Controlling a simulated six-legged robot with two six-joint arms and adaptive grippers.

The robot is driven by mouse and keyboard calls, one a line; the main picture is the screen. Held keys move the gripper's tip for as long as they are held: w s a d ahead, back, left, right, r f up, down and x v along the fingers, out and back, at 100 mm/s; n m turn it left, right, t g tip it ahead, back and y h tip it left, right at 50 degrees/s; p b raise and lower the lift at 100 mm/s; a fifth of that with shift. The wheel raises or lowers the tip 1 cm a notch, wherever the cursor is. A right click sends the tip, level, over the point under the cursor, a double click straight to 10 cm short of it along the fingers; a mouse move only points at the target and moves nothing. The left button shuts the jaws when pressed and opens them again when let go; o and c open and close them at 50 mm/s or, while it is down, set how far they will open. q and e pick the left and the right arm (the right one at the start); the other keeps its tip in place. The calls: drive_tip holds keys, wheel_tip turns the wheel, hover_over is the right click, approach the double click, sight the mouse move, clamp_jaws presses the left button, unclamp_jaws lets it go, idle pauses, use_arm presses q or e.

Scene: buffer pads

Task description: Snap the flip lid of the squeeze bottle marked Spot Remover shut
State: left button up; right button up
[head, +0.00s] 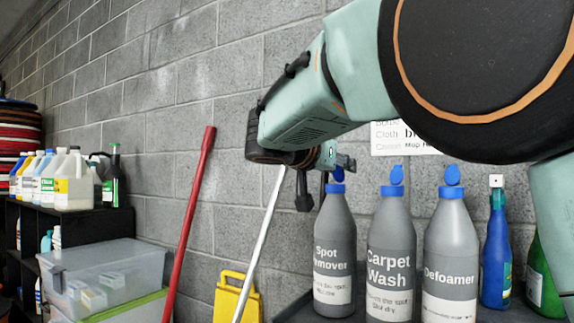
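The squeeze bottle marked Spot Remover (335,240) stands upright at the left of a row of three grey bottles. Its blue cap (336,188) shows a small blue part standing up above the collar, like the raised lids on its neighbours; its top is partly hidden by my gripper. My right gripper (322,172) comes in from the right on its arm and hangs at and just left of this cap. Its fingers are dark and mostly hidden, so I cannot tell whether they are open or touch the lid. My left gripper is not in view.
Carpet Wash (391,255) and Defoamer (451,260) bottles stand close on the right with blue lids up. Blue (496,255) and green spray bottles are farther right. A red pole (190,220), a white pole and a yellow wringer (238,298) are left.

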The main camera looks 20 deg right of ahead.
drive_tip(key=shift+o, duration=0.3)
drive_tip(key=shift+s+r, duration=0.15)
drive_tip(key=shift+r, duration=0.1)
wheel_tip(320, 180, up, 10)
idle(0.3)
drive_tip(key=shift+c, duration=0.3)
